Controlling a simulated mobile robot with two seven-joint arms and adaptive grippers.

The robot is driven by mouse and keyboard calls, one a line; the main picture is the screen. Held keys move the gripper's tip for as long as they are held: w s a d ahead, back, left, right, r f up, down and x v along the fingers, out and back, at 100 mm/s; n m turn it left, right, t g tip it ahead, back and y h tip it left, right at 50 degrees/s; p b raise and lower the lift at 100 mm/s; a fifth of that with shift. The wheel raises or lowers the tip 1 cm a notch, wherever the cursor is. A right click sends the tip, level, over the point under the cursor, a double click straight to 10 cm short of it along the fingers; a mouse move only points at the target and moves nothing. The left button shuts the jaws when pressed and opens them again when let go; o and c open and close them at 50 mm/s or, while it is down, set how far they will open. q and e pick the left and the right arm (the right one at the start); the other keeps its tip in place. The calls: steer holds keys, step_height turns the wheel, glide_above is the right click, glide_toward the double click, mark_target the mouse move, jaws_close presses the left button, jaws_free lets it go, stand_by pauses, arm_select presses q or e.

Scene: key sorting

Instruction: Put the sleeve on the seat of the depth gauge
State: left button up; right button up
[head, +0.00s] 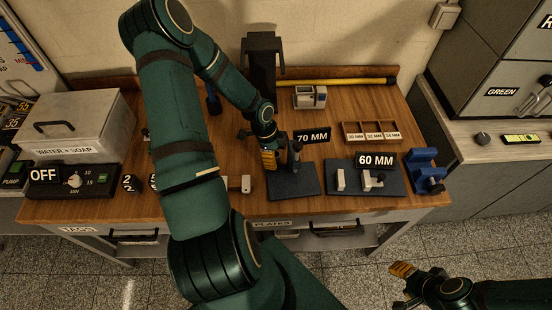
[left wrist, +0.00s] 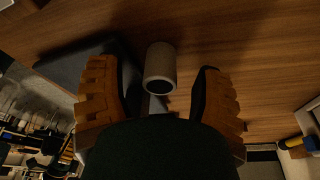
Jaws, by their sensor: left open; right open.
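The sleeve (left wrist: 160,68) is a short grey hollow cylinder in the left wrist view, its dark open end facing the camera. It lies between the two orange fingers of my left gripper (left wrist: 160,100), with gaps on both sides. My left gripper also shows in the head view (head: 268,160), beside the post (head: 295,156) of what looks like the depth gauge, on a dark base (head: 292,183) by the 70 MM sign. I cannot make out the sleeve or the seat there. My right gripper (head: 402,287) is open and empty at the lower right, away from the table.
A dark plate with white blocks (head: 352,190) sits by the 60 MM sign (head: 375,161). A blue vise-like fixture (head: 427,170) stands at the right edge. A wooden tray (head: 371,140) and a grey block-like device (head: 309,97) stand behind. A metal box (head: 80,127) fills the left.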

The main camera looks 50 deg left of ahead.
mark_target(276, 154)
arm_select(q)
jaws_close()
stand_by(0.3)
steer(key=shift+r, duration=0.1)
step_height(276, 154, up, 10)
steer(key=shift+p, duration=1.25)
steer(key=shift+s, duration=0.1)
